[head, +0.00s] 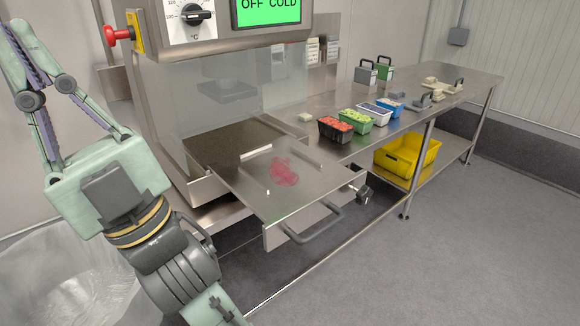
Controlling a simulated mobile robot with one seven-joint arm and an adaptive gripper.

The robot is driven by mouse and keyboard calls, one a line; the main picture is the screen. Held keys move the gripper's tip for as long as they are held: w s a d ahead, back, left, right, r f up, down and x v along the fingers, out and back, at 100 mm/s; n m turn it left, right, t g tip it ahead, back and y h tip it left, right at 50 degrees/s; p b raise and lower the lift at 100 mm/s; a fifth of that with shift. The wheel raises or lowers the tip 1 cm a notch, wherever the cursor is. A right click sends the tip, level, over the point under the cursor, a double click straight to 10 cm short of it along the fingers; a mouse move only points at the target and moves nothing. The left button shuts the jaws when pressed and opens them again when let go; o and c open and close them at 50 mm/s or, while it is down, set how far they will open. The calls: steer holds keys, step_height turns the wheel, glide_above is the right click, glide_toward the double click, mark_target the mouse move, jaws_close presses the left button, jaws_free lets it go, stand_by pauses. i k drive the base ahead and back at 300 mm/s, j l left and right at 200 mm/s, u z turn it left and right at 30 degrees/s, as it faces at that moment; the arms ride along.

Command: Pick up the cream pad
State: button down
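A small, pale cream block (304,117) lies on the steel bench, behind the food tubs and beside the machine. It looks like the cream pad, but it is too small to be sure. Other cream pieces (430,81) lie at the bench's far end. My gripper (22,55) is raised at the left edge of the head view, far from the bench, its fingers pointing up and left. I see nothing held.
A machine with a display (268,10) stands at the left. Its pulled-out steel shelf (240,190) bears a red smear (284,171) and a front handle. Tubs of food (335,129) stand on the bench (400,125). A yellow bin (407,155) sits below. The floor at right is clear.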

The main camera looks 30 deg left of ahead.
mark_target(437, 97)
steer(key=i+l+z, duration=0.35)
steer(key=i, duration=0.5)
steer(key=i+z, duration=0.35)
steer(key=i, duration=0.5)
steer(key=i+l+u, duration=0.15)
steer(key=i, duration=1.3)
steer(key=i+l+u, duration=0.1)
steer(key=i+u, duration=0.25)
steer(key=i+l+u, duration=0.15)
steer(key=i+u, duration=0.25)
steer(key=i+l+u, duration=0.2)
steer(key=u, duration=0.15)
steer(key=i+l+u, duration=0.15)
steer(key=u, duration=0.25)
steer(key=i+l+u, duration=0.15)
steer(key=l+u, duration=0.6)
steer(key=i+l+u, duration=0.1)
steer(key=l+u, duration=0.95)
steer(key=l, duration=0.15)
